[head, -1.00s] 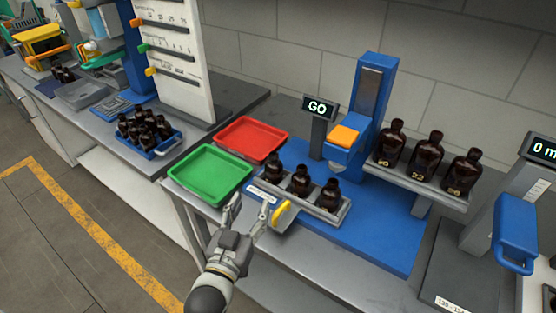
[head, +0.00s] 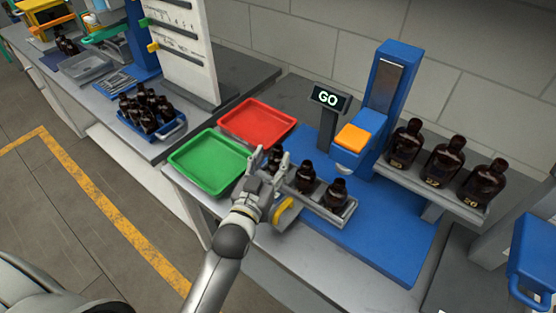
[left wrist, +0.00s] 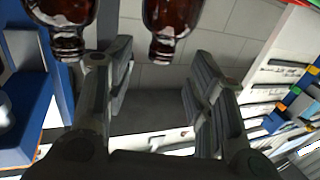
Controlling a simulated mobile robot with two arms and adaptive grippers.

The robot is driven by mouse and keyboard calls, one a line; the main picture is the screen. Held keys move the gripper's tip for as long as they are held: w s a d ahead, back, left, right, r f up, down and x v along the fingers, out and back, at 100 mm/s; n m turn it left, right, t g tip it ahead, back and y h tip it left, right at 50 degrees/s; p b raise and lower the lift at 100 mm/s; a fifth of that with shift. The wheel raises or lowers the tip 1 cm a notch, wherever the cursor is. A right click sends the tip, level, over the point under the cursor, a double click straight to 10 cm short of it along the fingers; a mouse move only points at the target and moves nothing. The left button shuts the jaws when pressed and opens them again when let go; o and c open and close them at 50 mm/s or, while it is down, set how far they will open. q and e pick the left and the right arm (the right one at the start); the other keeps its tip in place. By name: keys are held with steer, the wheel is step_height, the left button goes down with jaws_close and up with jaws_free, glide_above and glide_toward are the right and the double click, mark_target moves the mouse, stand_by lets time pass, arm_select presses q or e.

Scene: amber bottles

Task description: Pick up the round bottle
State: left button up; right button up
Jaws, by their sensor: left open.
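Three small dark amber bottles stand upright in a grey holder (head: 322,211) at the front of the blue platform: a left one (head: 275,157), a middle one (head: 306,178) and a right one (head: 335,194). Larger bottles with number labels stand on a raised shelf, such as this one (head: 443,160). I cannot tell for sure which is the round bottle. My left gripper (head: 269,164) is open at the left bottle, partly covering it; contact cannot be told. In the left wrist view, the open fingers (left wrist: 155,100) show below two amber bottles (left wrist: 170,28). My right gripper is out of view.
A green tray (head: 208,162) and a red tray (head: 258,121) lie left of the holder. A blue post with an orange top (head: 353,138) and a GO display (head: 329,97) stand behind it. A blue crate of bottles (head: 172,134) is farther left.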

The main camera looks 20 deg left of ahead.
mark_target(276, 151)
arm_select(q)
steer(key=shift+w+r, duration=0.1)
steer(key=shift+w, duration=0.25)
steer(key=w+p, duration=0.2)
steer(key=w, duration=0.1)
steer(key=shift+w, duration=0.75)
steer(key=shift+c, duration=0.8)
jaws_close()
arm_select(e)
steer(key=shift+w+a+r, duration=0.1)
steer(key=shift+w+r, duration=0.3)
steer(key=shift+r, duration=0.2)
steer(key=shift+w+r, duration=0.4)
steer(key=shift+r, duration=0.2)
